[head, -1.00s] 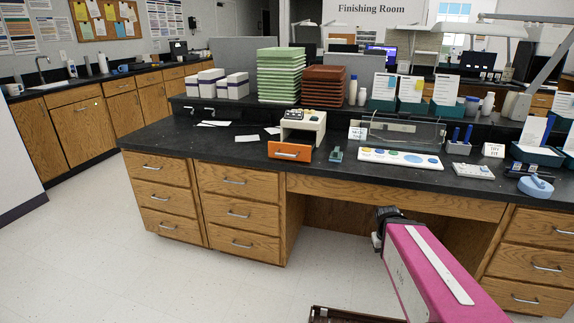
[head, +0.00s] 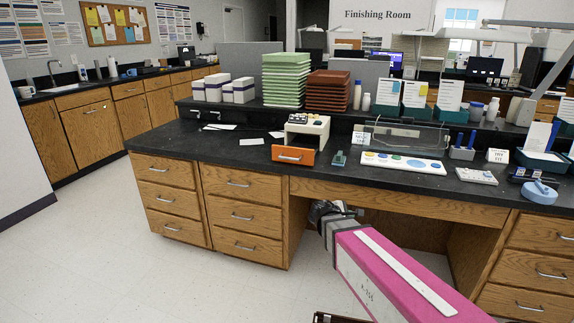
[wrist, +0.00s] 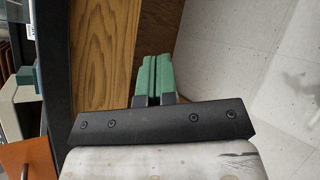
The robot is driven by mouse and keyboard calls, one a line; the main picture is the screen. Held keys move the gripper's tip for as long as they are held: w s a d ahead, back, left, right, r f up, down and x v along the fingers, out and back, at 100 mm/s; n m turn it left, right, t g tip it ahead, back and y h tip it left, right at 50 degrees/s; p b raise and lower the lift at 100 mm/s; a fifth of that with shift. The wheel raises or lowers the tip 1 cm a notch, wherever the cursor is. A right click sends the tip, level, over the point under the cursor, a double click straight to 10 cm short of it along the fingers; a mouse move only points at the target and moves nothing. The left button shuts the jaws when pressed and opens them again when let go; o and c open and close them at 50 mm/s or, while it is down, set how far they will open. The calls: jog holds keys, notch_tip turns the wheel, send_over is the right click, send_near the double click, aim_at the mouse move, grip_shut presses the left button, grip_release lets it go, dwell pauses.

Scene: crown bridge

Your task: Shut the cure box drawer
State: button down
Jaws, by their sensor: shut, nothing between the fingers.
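The cure box (head: 318,128) is a cream box with dark controls on top, standing on the black bench. Its orange drawer (head: 293,156) with a silver handle sticks out at the front, near the bench edge. At the left of the wrist view the drawer's orange front (wrist: 30,152) and part of the cream box (wrist: 20,106) show, cut off by the frame. My gripper (wrist: 154,77) has its green fingers together with nothing between them. It is in front of the bench, below the worktop and to the right of the drawer, apart from it.
The black worktop (head: 235,165) has wooden drawers (head: 240,212) below and an open knee space at the middle. A small green item (head: 339,158) and a white palette (head: 402,163) lie right of the cure box. The floor (head: 100,250) at left is clear.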

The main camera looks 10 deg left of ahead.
jog(key=w+a+r+n+t+y, duration=0.1)
jog(key=a+r+n+t, duration=0.25)
jog(key=a, duration=0.35)
jog(key=a+r+n+t+y, duration=0.1)
jog(key=a+r+n+t, duration=0.1)
jog(key=a+n, duration=0.35)
jog(key=n+t+y, duration=0.5)
jog(key=n, duration=0.3)
send_near(292, 154)
jog(key=shift+w+d+r, duration=0.1)
jog(key=shift+w+r, duration=0.55)
jog(key=shift+w, duration=0.3)
jog(key=shift+w, duration=0.1)
jog(key=x, duration=0.2)
jog(key=f+x, duration=0.1)
jog(key=x, duration=0.1)
jog(key=shift+w, duration=0.25)
jog(key=shift+s, duration=0.1)
